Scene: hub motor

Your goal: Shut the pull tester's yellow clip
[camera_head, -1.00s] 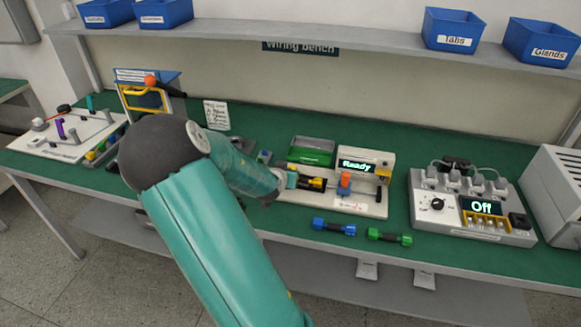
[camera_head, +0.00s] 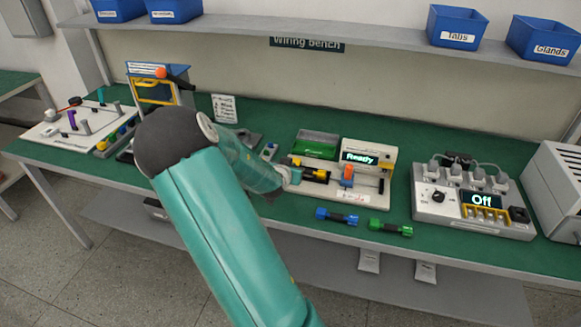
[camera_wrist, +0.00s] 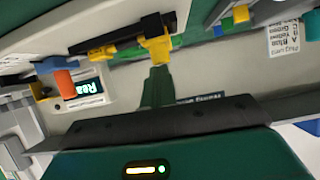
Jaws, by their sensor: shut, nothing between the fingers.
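The pull tester (camera_head: 338,196) stands mid-bench, a pale unit with a lit "Ready" display and an orange block on its rail. Its yellow clip (camera_wrist: 157,47) shows in the wrist view at the end of a black-and-yellow bar, beside a black block. My gripper (camera_wrist: 157,72) is shut and empty. Its dark green fingertips are at the lower side of the yellow clip in that view; I cannot tell whether they touch. In the head view my gripper (camera_head: 290,177) is at the tester's left end, where my arm partly blocks the view.
A blue dumbbell-shaped piece (camera_head: 337,216) and a green one (camera_head: 390,228) lie in front of the tester. A power unit (camera_head: 470,212) reading "Off" stands to the right. A green tray (camera_head: 318,142) is behind. A shelf (camera_head: 370,46) with blue bins runs above.

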